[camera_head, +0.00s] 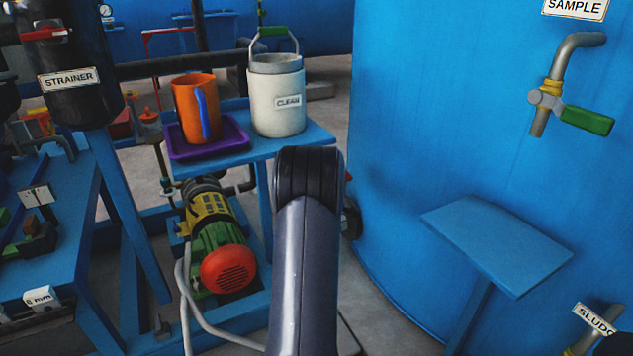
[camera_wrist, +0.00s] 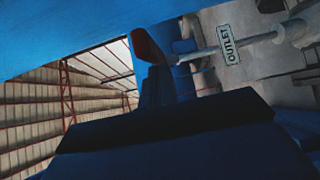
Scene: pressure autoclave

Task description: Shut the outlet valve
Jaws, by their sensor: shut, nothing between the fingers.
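In the wrist view, a white OUTLET label (camera_wrist: 230,44) hangs on a pale pipe (camera_wrist: 262,38) at the upper right. A dark red block-like piece (camera_wrist: 147,45), apparently the outlet valve's handle, shows left of the pipe. My gripper (camera_wrist: 166,85) shows as dark blue shapes from the bottom up to just beneath the red piece. It is shut with nothing held. Whether it touches the red piece I cannot tell. The valve body is mostly hidden. In the head view my arm covers the middle, and neither the gripper nor the outlet valve shows.
A blue tank (camera_head: 420,120) fills the right, with a green-handled SAMPLE valve (camera_head: 587,120) and a small blue shelf (camera_head: 500,240). Left, a stand holds an orange mug (camera_head: 186,105) and a CLEAN can (camera_head: 277,115). A pump (camera_head: 222,255) sits below.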

